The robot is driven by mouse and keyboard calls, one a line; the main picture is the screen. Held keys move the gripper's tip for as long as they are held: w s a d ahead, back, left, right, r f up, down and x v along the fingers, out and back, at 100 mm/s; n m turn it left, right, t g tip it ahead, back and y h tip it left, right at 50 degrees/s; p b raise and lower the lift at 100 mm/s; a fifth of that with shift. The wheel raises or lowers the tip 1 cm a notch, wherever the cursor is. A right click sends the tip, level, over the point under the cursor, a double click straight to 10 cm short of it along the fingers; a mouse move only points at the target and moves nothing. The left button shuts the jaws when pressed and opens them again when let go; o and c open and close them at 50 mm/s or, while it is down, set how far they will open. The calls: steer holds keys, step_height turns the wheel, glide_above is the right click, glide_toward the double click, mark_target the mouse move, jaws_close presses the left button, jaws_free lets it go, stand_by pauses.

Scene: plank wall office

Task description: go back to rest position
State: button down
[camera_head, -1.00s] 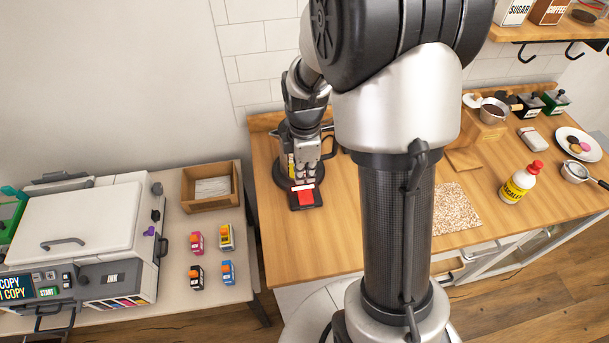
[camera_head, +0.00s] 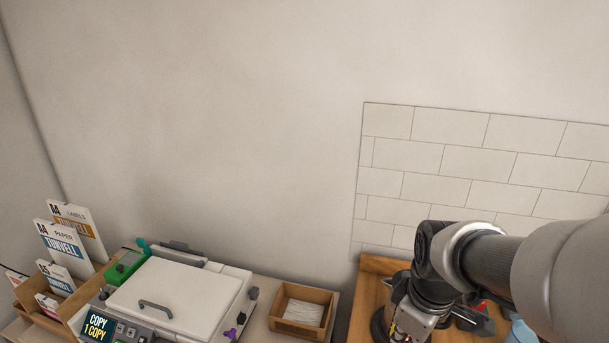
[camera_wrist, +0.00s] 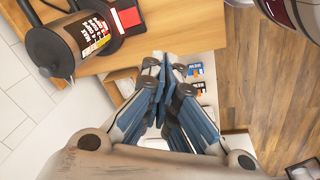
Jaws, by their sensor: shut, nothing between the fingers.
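My gripper (camera_wrist: 166,72) shows in the middle of the wrist view, its blue-grey fingers shut together at the tips with nothing between them. It hangs above the edge of the wooden counter (camera_wrist: 190,22), apart from anything below. In the head view my arm reaches in from the lower right, and I cannot make out the fingertips there.
A copier (camera_head: 170,295) and an open wooden box (camera_head: 302,308) stand to the left.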

steer(key=s+a+r+m+t+b, duration=0.1)
steer(key=s+a+m, duration=0.1)
steer(key=s+m, duration=0.2)
steer(key=s+a+r+m+t+b, duration=0.1)
steer(key=s+m, duration=0.3)
steer(key=s, duration=0.5)
steer(key=shift+a+r+m+t+b, duration=0.4)
steer(key=shift+a+r+b, duration=0.05)
steer(key=shift+a+r, duration=0.25)
